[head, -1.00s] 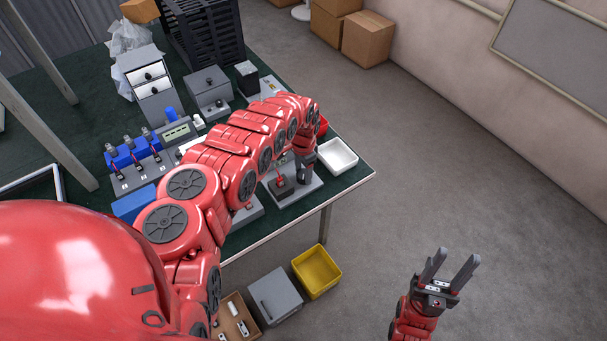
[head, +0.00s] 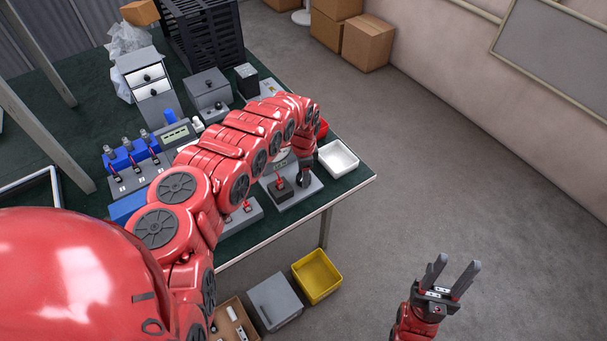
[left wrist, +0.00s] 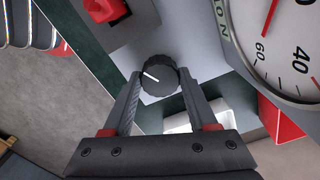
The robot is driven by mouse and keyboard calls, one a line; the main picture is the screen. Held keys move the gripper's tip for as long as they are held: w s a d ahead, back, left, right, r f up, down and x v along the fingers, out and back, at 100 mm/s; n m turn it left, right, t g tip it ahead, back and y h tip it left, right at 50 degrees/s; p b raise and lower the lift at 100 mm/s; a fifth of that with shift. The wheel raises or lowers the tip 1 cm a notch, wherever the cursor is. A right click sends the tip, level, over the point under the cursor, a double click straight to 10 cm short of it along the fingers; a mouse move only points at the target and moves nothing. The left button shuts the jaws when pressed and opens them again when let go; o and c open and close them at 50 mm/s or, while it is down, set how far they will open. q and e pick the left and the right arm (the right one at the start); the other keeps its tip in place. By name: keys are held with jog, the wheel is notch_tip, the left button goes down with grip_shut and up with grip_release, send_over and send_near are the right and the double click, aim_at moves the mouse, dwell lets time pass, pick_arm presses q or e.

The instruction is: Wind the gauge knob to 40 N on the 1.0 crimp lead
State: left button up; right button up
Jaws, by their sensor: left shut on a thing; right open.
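The black ribbed gauge knob (left wrist: 158,78) sits on a grey plate in the left wrist view, its white mark pointing to the upper left. My left gripper (left wrist: 160,74) is shut on the knob, a finger on each side. The white gauge dial (left wrist: 288,45) is cut off at the right edge, with 60, 40 and part of a red needle showing. In the head view my left gripper (head: 304,178) is at the grey gauge base (head: 289,198); my arm hides most of the dial. My right gripper (head: 455,279) is open and empty over the floor. I cannot tell which lead is 1.0.
A red clip on a dark block (head: 281,187) stands beside the knob. A white tray (head: 338,157) is just right of the base, near the table edge. Blue units with red clips (head: 131,160) stand at left. A yellow bin (head: 317,276) is on the floor.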

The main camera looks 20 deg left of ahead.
pick_arm(q)
jog(key=o, duration=1.4)
jog(key=shift+c, duration=0.2)
jog(key=shift+r, duration=0.1)
notch_tip(320, 180, up, 8)
jog(key=shift+a+r+b, duration=0.1)
jog(key=shift+r+b, duration=0.1)
jog(key=shift+b, duration=0.4)
notch_tip(320, 180, up, 9)
jog(key=p, duration=0.1)
jog(key=shift+p, duration=0.35)
jog(key=shift+f, duration=0.1)
